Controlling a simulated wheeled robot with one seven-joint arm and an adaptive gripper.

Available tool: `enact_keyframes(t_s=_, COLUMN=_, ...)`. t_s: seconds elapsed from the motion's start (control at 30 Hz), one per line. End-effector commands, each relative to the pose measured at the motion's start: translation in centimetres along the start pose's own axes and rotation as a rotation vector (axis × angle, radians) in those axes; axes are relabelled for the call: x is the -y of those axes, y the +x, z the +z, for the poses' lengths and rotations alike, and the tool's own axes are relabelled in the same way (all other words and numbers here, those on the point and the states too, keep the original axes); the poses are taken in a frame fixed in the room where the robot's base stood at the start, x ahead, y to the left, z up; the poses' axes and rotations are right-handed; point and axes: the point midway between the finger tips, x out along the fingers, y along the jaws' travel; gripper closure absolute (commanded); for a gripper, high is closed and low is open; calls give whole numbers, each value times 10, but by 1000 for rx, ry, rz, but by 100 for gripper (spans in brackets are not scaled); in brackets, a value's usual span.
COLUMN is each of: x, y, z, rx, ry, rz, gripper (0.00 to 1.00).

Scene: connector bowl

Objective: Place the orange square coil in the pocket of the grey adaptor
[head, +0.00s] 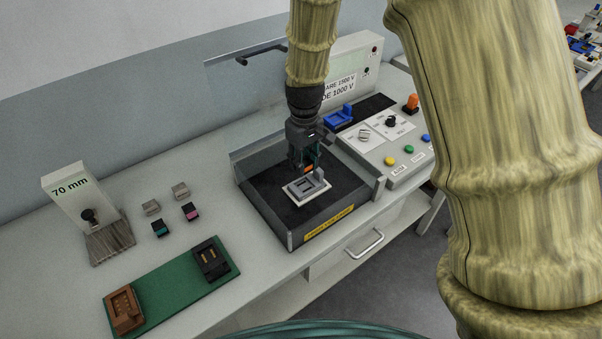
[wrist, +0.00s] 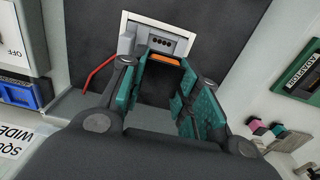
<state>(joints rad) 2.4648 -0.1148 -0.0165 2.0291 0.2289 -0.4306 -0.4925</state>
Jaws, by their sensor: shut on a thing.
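The grey adaptor (head: 318,186) sits on a white plate inside the black-floored test box. It also shows in the wrist view (wrist: 127,42), just beyond my fingertips. My gripper (head: 305,166) points down over the adaptor, its teal-padded fingers shut on the orange square coil (head: 309,169). In the wrist view, the coil shows as an orange strip (wrist: 165,58) between the fingertips. The fingers hide most of the coil and part of the adaptor. I cannot tell whether the coil touches the adaptor.
The test box (head: 262,217) has raised walls and a clear screen behind. A control panel (head: 408,150) with knobs and buttons stands right of it. A green board (head: 175,288) with brown and black sockets, several small blocks and a 70 mm stand (head: 78,200) lie left.

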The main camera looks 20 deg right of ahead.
Motion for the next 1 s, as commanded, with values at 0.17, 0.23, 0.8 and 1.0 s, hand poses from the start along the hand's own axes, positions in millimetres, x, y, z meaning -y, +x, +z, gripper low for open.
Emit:
enact_keyframes(t_s=0.17, x=-3, y=25, z=-9, rx=11, ry=0, rz=-4, gripper=92)
enact_keyframes(t_s=0.23, x=-3, y=30, z=-12, rx=11, ry=-2, rz=-4, gripper=92)
enact_keyframes(t_s=0.8, x=-1, y=73, z=-14, rx=12, ry=-5, rz=-5, gripper=92)
enact_keyframes(t_s=1.0, x=-2, y=76, z=-14, rx=11, ry=-4, rz=-5, gripper=92)
